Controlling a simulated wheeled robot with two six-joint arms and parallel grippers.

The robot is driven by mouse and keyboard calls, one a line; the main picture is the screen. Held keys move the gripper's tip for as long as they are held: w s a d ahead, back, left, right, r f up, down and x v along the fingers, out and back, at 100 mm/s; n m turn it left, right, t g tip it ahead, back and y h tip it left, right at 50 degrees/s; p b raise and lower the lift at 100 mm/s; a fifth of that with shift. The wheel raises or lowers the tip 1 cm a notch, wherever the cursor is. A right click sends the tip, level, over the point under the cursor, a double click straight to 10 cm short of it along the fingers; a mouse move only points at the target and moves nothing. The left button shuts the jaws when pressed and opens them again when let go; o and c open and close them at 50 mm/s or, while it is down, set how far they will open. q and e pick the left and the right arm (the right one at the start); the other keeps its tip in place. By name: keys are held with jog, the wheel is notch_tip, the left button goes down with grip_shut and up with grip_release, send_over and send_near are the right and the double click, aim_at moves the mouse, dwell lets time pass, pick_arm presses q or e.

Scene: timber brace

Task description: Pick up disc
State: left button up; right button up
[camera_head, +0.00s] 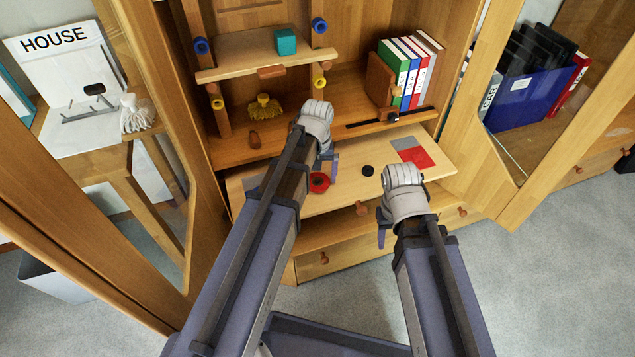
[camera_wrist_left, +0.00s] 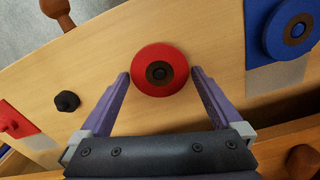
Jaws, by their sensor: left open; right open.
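A red disc (camera_wrist_left: 142,70) with a dark, ringed centre lies on the pale wooden shelf board. It also shows in the head view (camera_head: 318,183), partly covered by my left arm. My left gripper (camera_wrist_left: 161,76) is open, with one purple finger on each side of the red disc; I cannot tell whether they touch it. In the head view the left gripper (camera_head: 333,170) is above the board. A blue disc (camera_wrist_left: 275,28) lies on a blue and grey patch to the right in the left wrist view. My right gripper (camera_head: 382,230) hangs in front of the board, apart from the discs.
A small black knob (camera_head: 367,171) stands on the board (camera_head: 440,165), with a red and grey patch (camera_head: 417,157) to its right. Binders (camera_head: 410,70) stand on the shelf above. A teal cube (camera_head: 285,41) sits on a raised plank (camera_head: 245,57). Cabinet doors stand open on both sides.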

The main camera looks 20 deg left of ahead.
aim_at(318, 179)
pick_arm(q)
jog(key=c, duration=1.1)
jog(key=shift+r, duration=0.15)
notch_tip(318, 179, up, 10)
jog(key=p, duration=1)
jog(key=shift+r+p, duration=0.15)
jog(key=shift+p, duration=0.15)
